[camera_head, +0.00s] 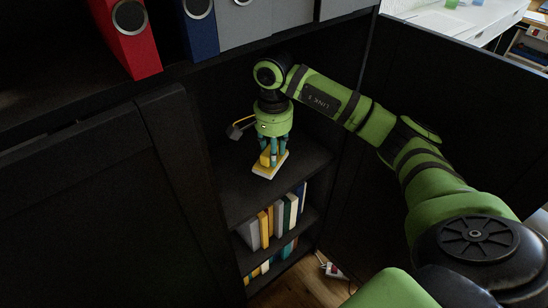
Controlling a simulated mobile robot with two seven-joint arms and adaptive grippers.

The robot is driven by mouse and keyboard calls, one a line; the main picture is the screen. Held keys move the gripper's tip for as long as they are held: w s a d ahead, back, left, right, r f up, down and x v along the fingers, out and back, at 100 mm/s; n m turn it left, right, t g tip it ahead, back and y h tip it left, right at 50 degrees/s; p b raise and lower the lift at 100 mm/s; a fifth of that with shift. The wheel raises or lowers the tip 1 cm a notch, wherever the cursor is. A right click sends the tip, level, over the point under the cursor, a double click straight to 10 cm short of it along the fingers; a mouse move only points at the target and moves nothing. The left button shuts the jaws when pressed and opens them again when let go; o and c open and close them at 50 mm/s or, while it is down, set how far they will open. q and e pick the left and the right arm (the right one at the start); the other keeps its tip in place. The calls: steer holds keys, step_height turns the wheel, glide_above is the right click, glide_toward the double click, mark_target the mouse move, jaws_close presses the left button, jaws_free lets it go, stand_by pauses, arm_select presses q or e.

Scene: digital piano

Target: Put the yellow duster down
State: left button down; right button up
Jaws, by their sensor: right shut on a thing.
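The yellow duster (265,160) is in the dark cabinet, low over the upper open shelf (235,190). A pale, whitish slab shows at its underside; I cannot tell whether it is part of the duster or a separate thing. My right gripper (272,155) points down and is shut on the duster, its fingers covering part of it. I cannot tell whether the duster touches the shelf. My left gripper is not in view.
Several books (270,222) stand on the shelf below. An open dark door (455,95) bounds the right side. The shelf around the duster looks clear.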

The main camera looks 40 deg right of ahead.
steer(key=shift+d+f, duration=0.1)
steer(key=shift+f, duration=1.8)
steer(key=o, duration=1)
steer(key=shift+r, duration=0.1)
steer(key=shift+r, duration=3.8)
